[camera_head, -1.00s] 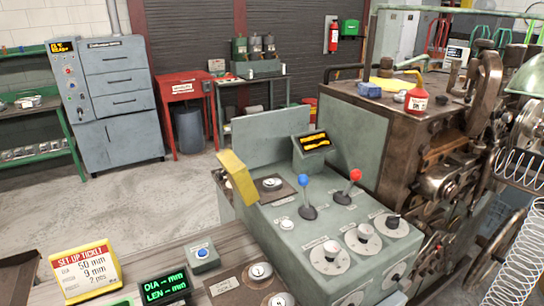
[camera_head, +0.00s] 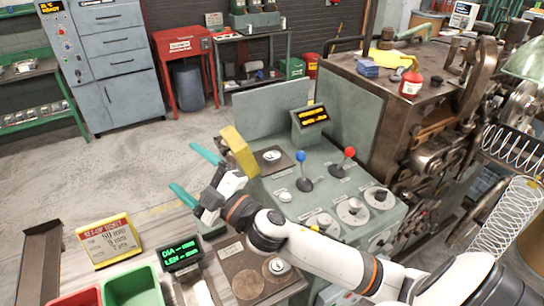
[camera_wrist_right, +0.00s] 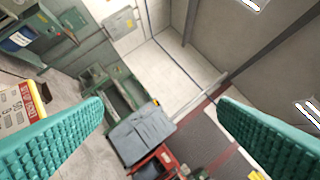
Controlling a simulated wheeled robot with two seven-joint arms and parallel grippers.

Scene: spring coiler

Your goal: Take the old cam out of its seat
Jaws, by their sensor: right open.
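A small silver disc (camera_head: 271,156), which looks like the old cam, sits in a dark plate on the green console beside a raised yellow guard (camera_head: 238,150). My right gripper (camera_head: 194,174) is left of the guard and the console, apart from the disc. Its teal fingers are spread and empty. The same fingers show wide apart in the right wrist view (camera_wrist_right: 160,115), with nothing between them; the disc is not seen there. My left gripper is not in view.
Blue and red levers (camera_head: 348,153) and several dials stand on the console (camera_head: 325,185) right of the disc. Below are a setup ticket (camera_head: 108,240), a green display (camera_head: 180,256), a green bin (camera_head: 133,287), and a plate with round discs (camera_head: 280,266). Open floor lies left.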

